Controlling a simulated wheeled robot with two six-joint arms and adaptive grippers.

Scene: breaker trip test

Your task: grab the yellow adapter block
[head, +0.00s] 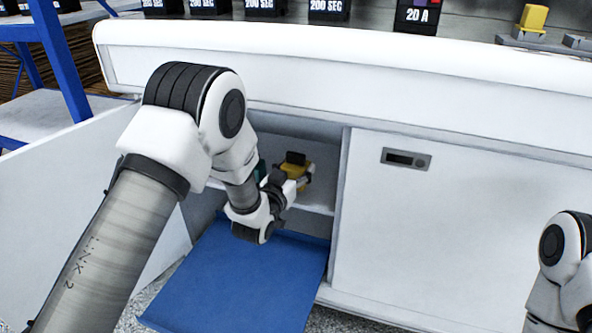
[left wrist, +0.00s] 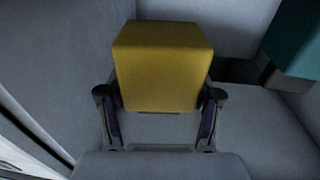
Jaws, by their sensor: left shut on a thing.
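The yellow adapter block (left wrist: 162,62) is a box with a plain yellow top, between the two dark fingers of my left gripper (left wrist: 160,94) in the left wrist view. The fingers touch its sides near its lower edge. In the head view my left gripper (head: 299,180) reaches into the open cabinet compartment (head: 322,193), shut on the yellow block (head: 306,171), which is partly hidden by the gripper. My right arm shows at the lower right edge of the head view, but its gripper is out of the picture.
A teal object (left wrist: 297,40) stands near the block, right of it in the left wrist view. A blue panel (head: 240,280) lies below the compartment. The white cabinet door (head: 75,190) stands open. On the bench top are 200 SEC boxes (head: 328,8) and another yellow block (head: 534,17).

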